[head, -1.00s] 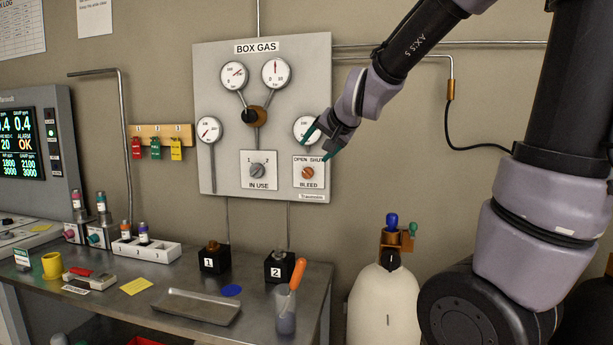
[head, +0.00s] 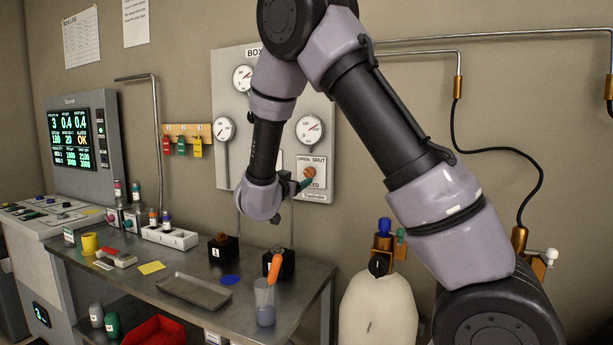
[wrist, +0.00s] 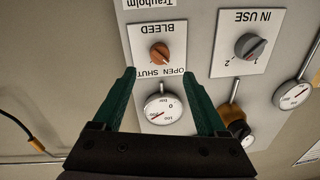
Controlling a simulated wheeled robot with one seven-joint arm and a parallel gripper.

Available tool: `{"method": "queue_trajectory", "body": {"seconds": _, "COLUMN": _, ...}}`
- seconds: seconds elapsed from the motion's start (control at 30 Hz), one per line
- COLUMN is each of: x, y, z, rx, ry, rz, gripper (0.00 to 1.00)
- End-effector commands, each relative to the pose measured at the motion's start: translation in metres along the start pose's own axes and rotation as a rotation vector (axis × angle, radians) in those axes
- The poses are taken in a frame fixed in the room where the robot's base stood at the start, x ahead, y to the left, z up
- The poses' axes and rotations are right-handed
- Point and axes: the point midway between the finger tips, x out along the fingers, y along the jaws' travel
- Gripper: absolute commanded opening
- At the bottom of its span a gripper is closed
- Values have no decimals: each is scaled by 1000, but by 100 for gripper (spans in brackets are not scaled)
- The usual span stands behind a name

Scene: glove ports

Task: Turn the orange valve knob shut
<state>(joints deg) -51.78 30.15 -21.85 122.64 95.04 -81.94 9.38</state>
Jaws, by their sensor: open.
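The orange valve knob (head: 310,172) is on the white BLEED plate, marked OPEN and SHUT, at the lower right of the wall panel. In the wrist view the knob (wrist: 159,51) appears upside down, just past my fingertips and roughly centred between them. My gripper (wrist: 160,74) is open, its two green fingers apart with nothing held. In the head view my gripper (head: 304,184) is at the knob's lower left, partly hidden by my wrist. I cannot tell whether a finger touches the knob or plate.
A grey IN USE knob (wrist: 250,46) sits beside the BLEED plate. A round gauge (head: 310,129) is above it. My arm hides much of the panel (head: 229,70). Below stands a metal bench with a beaker (head: 264,303) and a tray (head: 195,291). A white cylinder (head: 378,312) stands right.

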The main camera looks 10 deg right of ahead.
Motion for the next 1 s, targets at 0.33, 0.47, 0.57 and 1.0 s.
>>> {"method": "queue_trajectory", "body": {"seconds": 0.33, "x": 65, "y": 1, "z": 0, "rx": 0, "ry": -1, "rz": 2, "gripper": 75}}
{"method": "queue_trajectory", "body": {"seconds": 0.47, "x": 78, "y": 1, "z": 0, "rx": 0, "ry": 0, "rz": 1, "gripper": 75}}
{"method": "queue_trajectory", "body": {"seconds": 0.57, "x": 83, "y": 0, "z": 0, "rx": 1, "ry": -1, "rz": 0, "gripper": 75}}
{"method": "queue_trajectory", "body": {"seconds": 1.0, "x": 84, "y": 0, "z": 0, "rx": 0, "ry": -2, "rz": -1, "gripper": 14}}
